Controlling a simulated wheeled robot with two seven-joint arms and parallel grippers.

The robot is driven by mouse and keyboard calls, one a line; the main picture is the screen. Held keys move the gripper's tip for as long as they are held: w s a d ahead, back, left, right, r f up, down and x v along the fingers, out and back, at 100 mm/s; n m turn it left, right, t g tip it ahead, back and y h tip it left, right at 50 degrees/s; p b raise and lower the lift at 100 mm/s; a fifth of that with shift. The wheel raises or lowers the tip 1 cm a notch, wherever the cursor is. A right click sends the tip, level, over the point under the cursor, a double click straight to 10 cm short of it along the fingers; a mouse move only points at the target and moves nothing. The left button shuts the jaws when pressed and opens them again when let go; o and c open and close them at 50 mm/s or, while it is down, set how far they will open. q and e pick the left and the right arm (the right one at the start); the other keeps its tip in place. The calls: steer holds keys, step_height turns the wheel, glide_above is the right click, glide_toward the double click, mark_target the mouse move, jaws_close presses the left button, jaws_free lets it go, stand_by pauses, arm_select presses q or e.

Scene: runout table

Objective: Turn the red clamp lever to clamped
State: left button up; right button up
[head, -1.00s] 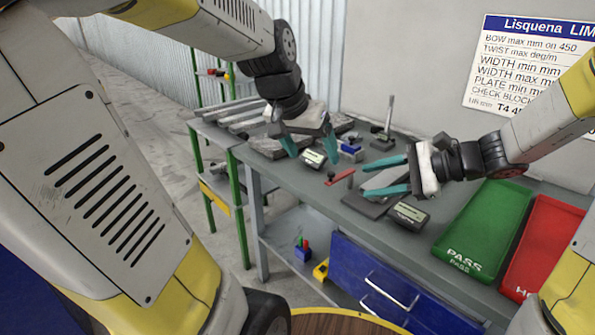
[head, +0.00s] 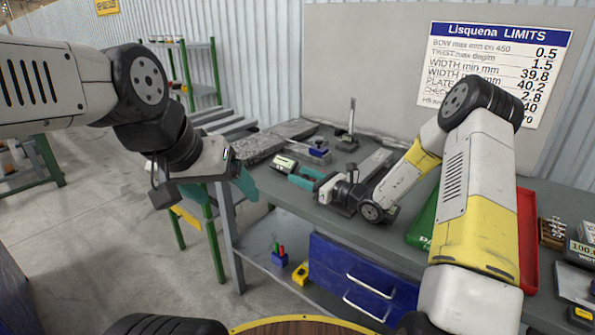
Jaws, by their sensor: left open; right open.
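My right gripper (head: 304,177) is low over the workbench (head: 392,232), its teal fingers pointing left and open. I cannot make out the red clamp lever; the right gripper and its wrist cover much of the bench around there, and the lever may be behind them. My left gripper (head: 222,190) is open and empty, hanging in front of the bench's left end, away from the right gripper. A small blue part (head: 318,143) on a grey block sits just behind the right gripper.
A small display unit (head: 284,162) lies left of the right gripper. A stand with an upright post (head: 351,125) is behind. A grey slab (head: 262,145) lies on the left. A green tray (head: 424,222) and a red tray (head: 527,240) are at right, partly behind my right arm.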

steer(key=shift+x, duration=1.1)
steer(key=shift+c, duration=0.3)
jaws_close()
steer(key=shift+d, duration=0.1)
